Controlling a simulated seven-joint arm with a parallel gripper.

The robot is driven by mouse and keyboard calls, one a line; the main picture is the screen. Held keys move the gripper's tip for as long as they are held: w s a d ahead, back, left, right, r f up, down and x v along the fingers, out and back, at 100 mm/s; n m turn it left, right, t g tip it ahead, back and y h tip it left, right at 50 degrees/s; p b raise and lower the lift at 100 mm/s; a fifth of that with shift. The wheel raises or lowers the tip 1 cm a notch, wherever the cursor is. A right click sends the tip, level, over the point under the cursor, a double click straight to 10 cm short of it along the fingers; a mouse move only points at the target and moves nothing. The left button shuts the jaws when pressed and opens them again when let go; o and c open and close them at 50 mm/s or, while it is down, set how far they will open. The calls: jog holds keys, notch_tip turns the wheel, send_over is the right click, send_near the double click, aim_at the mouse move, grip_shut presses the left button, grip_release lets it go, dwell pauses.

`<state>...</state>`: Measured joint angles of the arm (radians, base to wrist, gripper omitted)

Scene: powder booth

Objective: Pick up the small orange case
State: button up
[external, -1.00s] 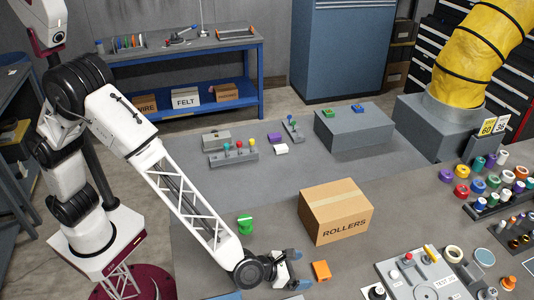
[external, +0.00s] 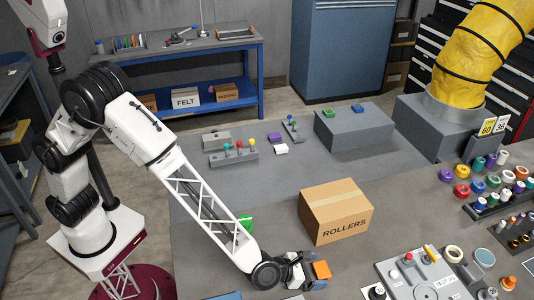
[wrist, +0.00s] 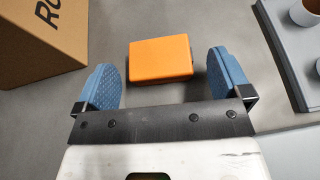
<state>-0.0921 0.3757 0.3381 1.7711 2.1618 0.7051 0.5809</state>
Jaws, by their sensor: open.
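The small orange case (external: 321,270) lies on the grey table in front of the cardboard box. In the wrist view the case (wrist: 161,60) is a flat orange block just ahead of and between the two blue fingers. Whether the fingers touch the table is unclear.
The ROLLERS cardboard box (external: 336,211) stands close behind the case, and shows at upper left in the wrist view (wrist: 38,38). A light grey panel with controls (external: 418,274) lies to the right. A green item (external: 246,222) is partly hidden behind my arm.

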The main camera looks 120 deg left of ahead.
aim_at(314, 264)
dwell(0.5)
jog(key=c, duration=1)
jog(key=shift+r, duration=0.2)
jog(key=shift+r, duration=1.45)
jog(key=shift+s+r, duration=0.25)
jog(key=s+d, duration=0.1)
jog(key=s, duration=0.4)
jog(key=s+d+r, duration=0.1)
jog(key=s, duration=0.4)
jog(key=s+d, duration=0.1)
jog(key=s, duration=0.4)
jog(key=shift+s+r, duration=0.1)
jog(key=shift+r, duration=0.05)
